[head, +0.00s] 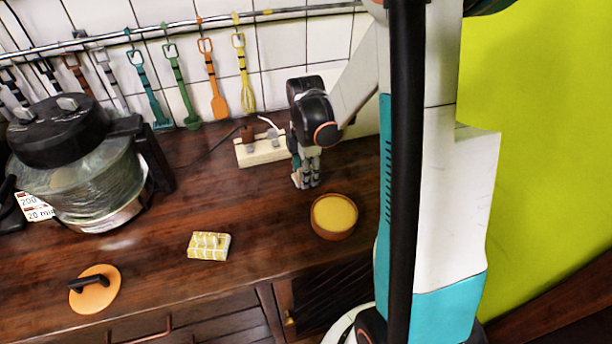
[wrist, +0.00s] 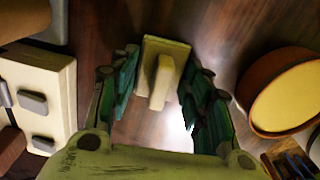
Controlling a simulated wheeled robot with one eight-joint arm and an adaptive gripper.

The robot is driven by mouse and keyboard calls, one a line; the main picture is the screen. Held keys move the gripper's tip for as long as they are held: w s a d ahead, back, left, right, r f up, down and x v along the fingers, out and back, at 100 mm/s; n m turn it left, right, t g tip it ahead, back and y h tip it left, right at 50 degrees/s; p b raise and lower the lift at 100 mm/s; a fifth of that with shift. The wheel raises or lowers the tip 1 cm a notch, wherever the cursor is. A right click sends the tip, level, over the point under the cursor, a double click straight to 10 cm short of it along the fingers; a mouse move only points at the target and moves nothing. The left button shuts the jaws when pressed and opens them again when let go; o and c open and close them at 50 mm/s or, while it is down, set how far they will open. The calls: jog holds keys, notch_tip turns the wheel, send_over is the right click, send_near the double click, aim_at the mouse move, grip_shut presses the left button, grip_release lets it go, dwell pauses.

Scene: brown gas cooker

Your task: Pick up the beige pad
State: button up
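The beige pad (wrist: 177,50) lies on the dark wooden counter, a small square plate with a raised grip on top. In the wrist view it is between and just beyond the fingertips of my gripper (wrist: 160,75). The green fingers are spread, with gaps visible on both sides of the raised grip. In the head view my gripper (head: 308,182) points down at the counter, and only a small beige edge of the pad (head: 296,180) shows beside it; the rest is hidden behind the fingers.
A round brown bowl with a yellow top (head: 334,214) stands close in front of my gripper. A cream socket strip (head: 262,151) lies behind it. A yellow-white patterned block (head: 208,246), an orange disc with black handle (head: 97,292) and a glass-bodied pot (head: 85,180) are leftward.

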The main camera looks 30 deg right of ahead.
jog(key=c, duration=0.3)
notch_tip(320, 180, up, 20)
jog(key=p, duration=0.6)
dwell(0.3)
jog(key=shift+o, duration=1)
jog(key=shift+c, duration=0.6)
jog(key=shift+f, duration=0.15)
